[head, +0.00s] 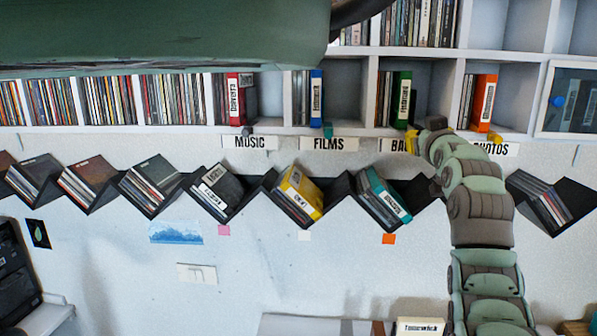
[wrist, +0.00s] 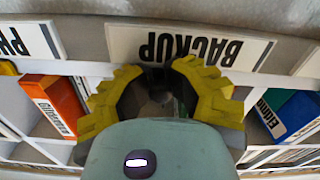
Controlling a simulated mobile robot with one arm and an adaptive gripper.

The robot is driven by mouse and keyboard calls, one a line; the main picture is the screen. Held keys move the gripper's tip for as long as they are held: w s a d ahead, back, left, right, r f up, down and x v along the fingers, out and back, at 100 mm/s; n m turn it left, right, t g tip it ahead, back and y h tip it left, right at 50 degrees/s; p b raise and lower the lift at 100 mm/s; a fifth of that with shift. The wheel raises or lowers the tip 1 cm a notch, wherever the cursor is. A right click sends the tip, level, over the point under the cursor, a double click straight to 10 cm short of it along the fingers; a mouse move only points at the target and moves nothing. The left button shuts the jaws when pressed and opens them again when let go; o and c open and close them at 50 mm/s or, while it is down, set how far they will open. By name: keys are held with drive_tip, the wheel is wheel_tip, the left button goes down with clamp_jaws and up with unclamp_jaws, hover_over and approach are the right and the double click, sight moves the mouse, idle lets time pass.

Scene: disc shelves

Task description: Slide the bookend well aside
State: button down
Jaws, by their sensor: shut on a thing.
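My gripper (head: 420,138) is at the lower front of this cubby, at the bookend's foot. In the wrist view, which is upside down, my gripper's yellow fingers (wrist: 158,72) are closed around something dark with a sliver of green. I take it to be the green bookend's lower part; the contact itself is mostly hidden by the fingers and my gripper's body.
The BACKUP sign (wrist: 188,48) hangs close to my fingers. Zigzag disc racks (head: 350,185) run below. Dividers bound each cubby.

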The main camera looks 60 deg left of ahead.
drive_tip(key=w+d+b, duration=0.4)
drive_tip(key=b, duration=0.7)
drive_tip(key=shift+w+d+f, duration=0.25)
drive_tip(key=shift+f, duration=0.05)
drive_tip(key=shift+s+r, duration=0.1)
drive_tip(key=shift+s, duration=0.05)
drive_tip(key=c, duration=1.3)
unclamp_jaws()
drive_tip(key=shift+s, duration=0.15)
drive_tip(key=o, duration=0.4)
drive_tip(key=shift+s+a+r, duration=0.1)
drive_tip(key=shift+s+r, duration=0.05)
drive_tip(key=shift+o, duration=0.2)
